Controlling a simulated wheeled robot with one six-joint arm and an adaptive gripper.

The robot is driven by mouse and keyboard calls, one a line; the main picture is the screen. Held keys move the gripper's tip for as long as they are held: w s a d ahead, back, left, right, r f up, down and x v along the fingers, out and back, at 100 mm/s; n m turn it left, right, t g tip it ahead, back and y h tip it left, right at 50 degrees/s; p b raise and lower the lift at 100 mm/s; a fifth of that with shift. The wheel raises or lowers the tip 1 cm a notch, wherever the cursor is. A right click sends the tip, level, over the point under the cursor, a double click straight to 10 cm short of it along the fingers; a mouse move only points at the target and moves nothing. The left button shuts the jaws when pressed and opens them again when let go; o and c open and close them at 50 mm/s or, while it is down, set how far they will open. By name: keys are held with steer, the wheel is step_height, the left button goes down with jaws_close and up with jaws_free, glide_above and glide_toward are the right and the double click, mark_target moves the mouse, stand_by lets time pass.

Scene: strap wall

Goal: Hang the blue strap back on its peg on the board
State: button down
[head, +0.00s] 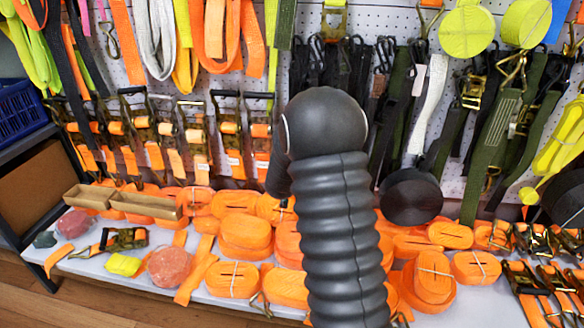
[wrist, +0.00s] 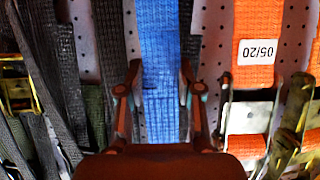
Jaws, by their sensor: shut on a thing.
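The blue strap (wrist: 160,45) hangs flat and upright in the middle of the wrist view. My gripper (wrist: 160,78) has one finger at each edge of the strap and is shut on it. The strap's top end is outside the wrist view, and its lower part passes behind my gripper. In the head view my own dark arm covers the gripper and the held strap. The white perforated board (head: 395,20) stands behind; its holes also show in the wrist view (wrist: 210,45). I cannot make out the blue strap's peg in either view.
A shelf below is crowded with orange strap rolls (head: 240,232). A blue crate (head: 20,115) stands at far left.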

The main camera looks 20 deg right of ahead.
steer(key=c, duration=0.7)
jaws_free()
steer(key=v, duration=1.2)
steer(key=s+a+f+n+g+y, duration=0.1)
steer(key=s+a+f+g+y, duration=0.1)
steer(key=a+f+y, duration=0.4)
steer(key=s+a+n+g+y, duration=0.2)
steer(key=s+a+g, duration=0.1)
steer(key=s+a, duration=0.5)
steer(key=s+r+n, duration=0.2)
steer(key=s+r, duration=0.5)
steer(key=s, duration=0.5)
steer(key=s+r+n, duration=0.1)
steer(key=s+r, duration=0.6)
steer(key=s, duration=0.5)
steer(key=shift+d+r+n+g+h, duration=0.15)
steer(key=shift+d+n+g+h, duration=0.15)
steer(key=shift+d+n+h, duration=0.1)
